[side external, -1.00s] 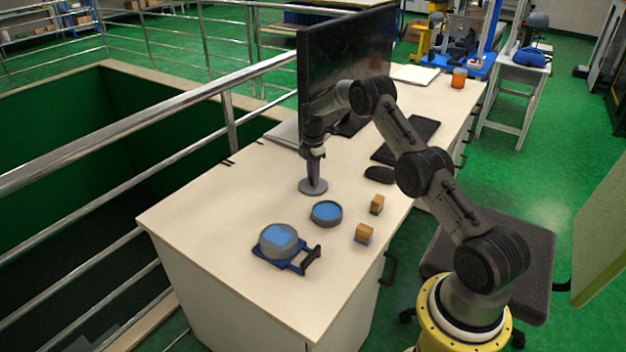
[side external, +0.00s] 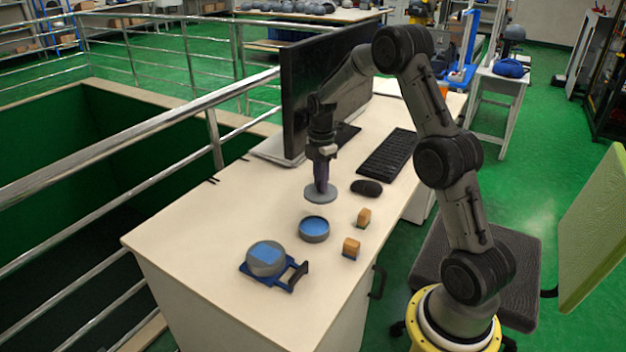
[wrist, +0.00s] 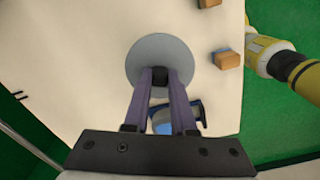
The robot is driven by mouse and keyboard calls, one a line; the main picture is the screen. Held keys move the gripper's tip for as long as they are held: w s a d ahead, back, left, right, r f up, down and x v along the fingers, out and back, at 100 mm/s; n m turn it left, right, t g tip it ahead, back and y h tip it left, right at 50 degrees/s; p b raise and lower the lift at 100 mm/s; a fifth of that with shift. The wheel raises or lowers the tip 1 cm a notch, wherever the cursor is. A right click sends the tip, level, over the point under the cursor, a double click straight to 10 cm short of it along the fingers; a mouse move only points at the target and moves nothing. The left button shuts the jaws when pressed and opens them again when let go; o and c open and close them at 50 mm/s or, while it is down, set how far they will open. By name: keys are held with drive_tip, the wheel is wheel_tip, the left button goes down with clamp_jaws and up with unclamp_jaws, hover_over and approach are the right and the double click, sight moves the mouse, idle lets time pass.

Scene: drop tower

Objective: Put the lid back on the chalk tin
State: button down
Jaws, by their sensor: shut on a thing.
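The lid is a flat grey disc (side external: 320,194) with a dark knob, held level, seemingly a little above the desk. My gripper (side external: 320,184) points down and is shut on the knob; in the wrist view, its two purple fingers (wrist: 159,77) pinch the knob at the centre of the lid (wrist: 160,48). A round grey open tin with a blue inside (side external: 314,229) stands just in front of the lid.
Two small wooden blocks (side external: 351,248) (side external: 364,217) lie to the right of the tins. A black mouse (side external: 366,188), a keyboard (side external: 387,153) and a large monitor (side external: 318,95) stand further back. A metal railing (side external: 215,140) runs along the desk's left side.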

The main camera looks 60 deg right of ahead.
sight(314, 198)
drive_tip(key=shift+s+a+r, duration=0.15)
drive_tip(key=shift+s+a, duration=0.05)
drive_tip(key=shift+s, duration=0.15)
drive_tip(key=shift+a, duration=0.25)
drive_tip(key=a+f+n, duration=0.2)
drive_tip(key=n, duration=0.1)
drive_tip(key=shift+w+a+f+n, duration=0.1)
drive_tip(key=shift+w+f+n, duration=0.1)
drive_tip(key=shift+n, duration=0.1)
drive_tip(key=shift+w+a+f+n, duration=0.1)
drive_tip(key=shift+a+f+n, duration=0.15)
drive_tip(key=shift+f+n, duration=0.15)
drive_tip(key=shift+f, duration=3)
drive_tip(key=shift+f, duration=0.15)
drive_tip(key=shift+c, duration=0.9)
unclamp_jaws()
